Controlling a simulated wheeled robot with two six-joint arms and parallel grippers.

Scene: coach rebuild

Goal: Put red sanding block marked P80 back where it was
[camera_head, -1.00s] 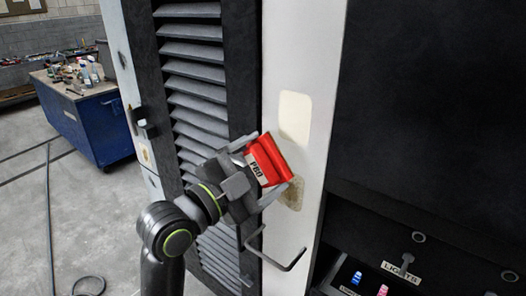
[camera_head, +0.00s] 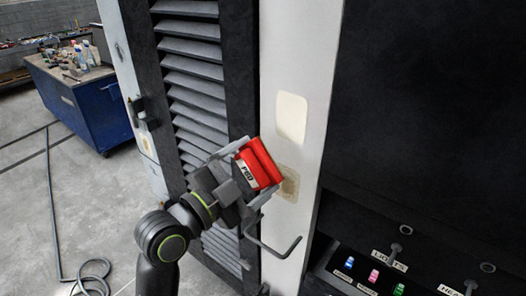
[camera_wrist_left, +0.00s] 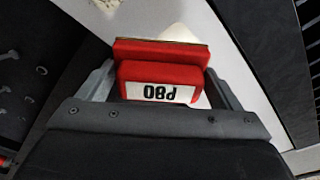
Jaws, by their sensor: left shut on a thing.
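The red sanding block (camera_head: 262,160) with a white P80 label is held between the fingers of my left gripper (camera_head: 250,166). It is in front of the white upright panel, beside the lower patch. In the left wrist view the block (camera_wrist_left: 160,65) sits between both fingers of my left gripper (camera_wrist_left: 160,88), its label upside down. The panel (camera_head: 285,60) carries a cream patch (camera_head: 291,118) and, lower, a rough tan patch (camera_head: 290,186) partly hidden by the block. I cannot tell whether the block touches the panel. My right gripper is not in view.
A bent metal hook (camera_head: 270,246) sticks out from the panel below the block. A louvred dark panel (camera_head: 195,75) stands to the left. A switch panel (camera_head: 352,250) with coloured toggles is at lower right. A blue workbench (camera_head: 92,115) stands far left.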

